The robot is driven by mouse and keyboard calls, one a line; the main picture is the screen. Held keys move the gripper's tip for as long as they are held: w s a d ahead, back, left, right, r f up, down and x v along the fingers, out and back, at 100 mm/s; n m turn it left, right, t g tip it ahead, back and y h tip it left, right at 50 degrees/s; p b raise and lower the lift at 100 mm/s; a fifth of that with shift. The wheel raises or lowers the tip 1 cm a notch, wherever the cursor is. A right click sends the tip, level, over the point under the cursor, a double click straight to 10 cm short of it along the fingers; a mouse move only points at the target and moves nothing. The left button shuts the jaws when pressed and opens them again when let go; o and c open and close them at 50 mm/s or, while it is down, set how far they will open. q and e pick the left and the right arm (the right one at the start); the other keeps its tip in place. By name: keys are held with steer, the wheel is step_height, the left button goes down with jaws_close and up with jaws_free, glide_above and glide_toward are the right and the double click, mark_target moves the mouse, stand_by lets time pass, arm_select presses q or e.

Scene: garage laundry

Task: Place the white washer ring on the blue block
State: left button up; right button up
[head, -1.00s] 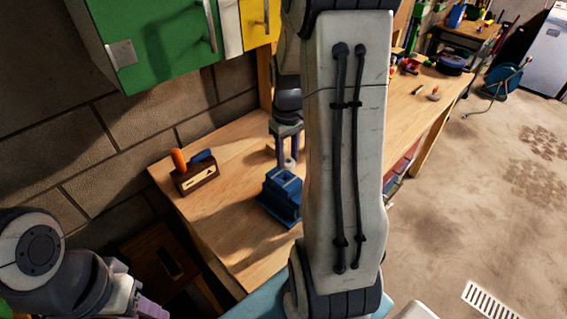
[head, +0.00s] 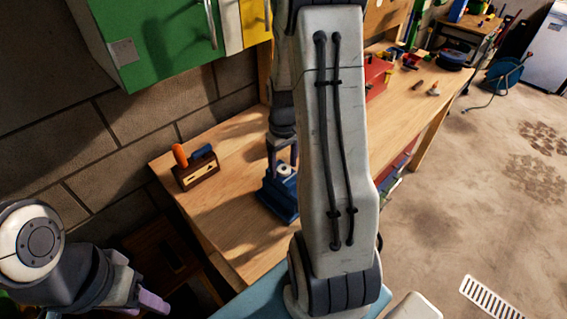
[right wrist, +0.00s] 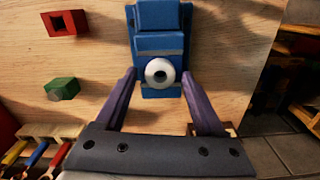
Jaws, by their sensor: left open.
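The blue block (head: 283,207) stands on the workbench, partly hidden by my right arm. The white washer ring (head: 285,170) appears to rest on it. In the right wrist view the ring (right wrist: 160,73) shows against the lower part of the blue block (right wrist: 160,45), its hole facing the camera. My right gripper (right wrist: 159,74) is open, one finger on each side of the ring, with gaps between. It also shows in the head view (head: 282,160), over the block. My left gripper (head: 150,299) is open and empty at the lower left, away from the bench.
A wooden holder (head: 196,172) with orange and blue handles stands left on the bench. The right wrist view shows a red square piece (right wrist: 65,23), a green piece (right wrist: 62,89) and tools at lower left. A green cabinet (head: 150,40) hangs above the bench.

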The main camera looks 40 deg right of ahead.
steer(key=shift+r, duration=0.6)
step_height(320, 180, up, 11)
steer(key=b, duration=0.1)
steer(key=s+a+n, duration=0.3)
steer(key=a+n, duration=0.1)
steer(key=a, duration=1.5)
steer(key=s+a+f+n+y, duration=0.1)
steer(key=s+a+n, duration=0.2)
steer(key=s+a, duration=0.9)
steer(key=shift+s+f+n, duration=0.25)
steer(key=shift+s+n, duration=0.15)
steer(key=shift+s, duration=0.45)
